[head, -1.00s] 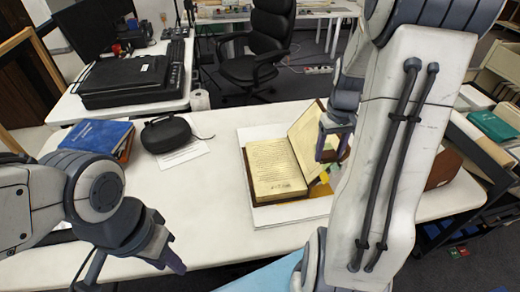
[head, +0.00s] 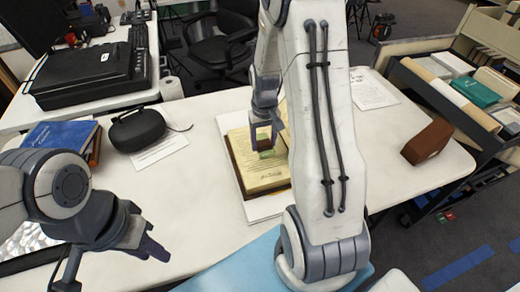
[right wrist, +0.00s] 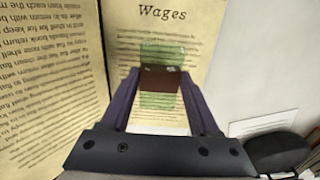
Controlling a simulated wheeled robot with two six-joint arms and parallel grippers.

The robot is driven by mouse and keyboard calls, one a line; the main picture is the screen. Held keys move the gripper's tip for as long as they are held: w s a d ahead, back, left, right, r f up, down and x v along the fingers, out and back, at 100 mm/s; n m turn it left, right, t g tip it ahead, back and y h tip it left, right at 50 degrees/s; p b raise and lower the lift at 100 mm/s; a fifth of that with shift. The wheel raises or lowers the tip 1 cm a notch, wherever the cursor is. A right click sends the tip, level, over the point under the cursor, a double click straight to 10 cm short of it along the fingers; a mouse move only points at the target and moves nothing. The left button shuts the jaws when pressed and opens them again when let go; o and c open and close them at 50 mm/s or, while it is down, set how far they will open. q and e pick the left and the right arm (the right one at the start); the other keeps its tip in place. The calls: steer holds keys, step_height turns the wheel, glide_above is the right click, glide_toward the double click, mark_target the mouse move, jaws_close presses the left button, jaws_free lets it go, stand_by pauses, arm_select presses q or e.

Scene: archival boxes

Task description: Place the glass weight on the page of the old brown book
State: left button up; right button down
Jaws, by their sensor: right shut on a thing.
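The old brown book (head: 250,186) lies open on a white board on the table, partly hidden by my right arm. My right gripper (head: 264,128) is over its visible page. In the right wrist view the gripper (right wrist: 161,85) is shut on the glass weight (right wrist: 162,50), a clear green block with a brown middle part. The weight (head: 266,154) is over the printed page (right wrist: 190,50) headed "Wages"; whether it touches the paper I cannot tell. My left gripper (head: 146,247) is above the table's front left, away from the book; its opening is unclear.
A black case (head: 137,128) and a blue book (head: 58,135) lie at the left of the table. A brown box (head: 427,141) stands at the right and a paper sheet (head: 374,88) lies behind. Table between the case and the book is clear.

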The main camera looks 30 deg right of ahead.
mark_target(260, 152)
steer(key=shift+w+a+f, duration=0.4)
steer(key=shift+f, duration=1.95)
steer(key=shift+f, duration=0.15)
steer(key=shift+c, duration=0.6)
jaws_free()
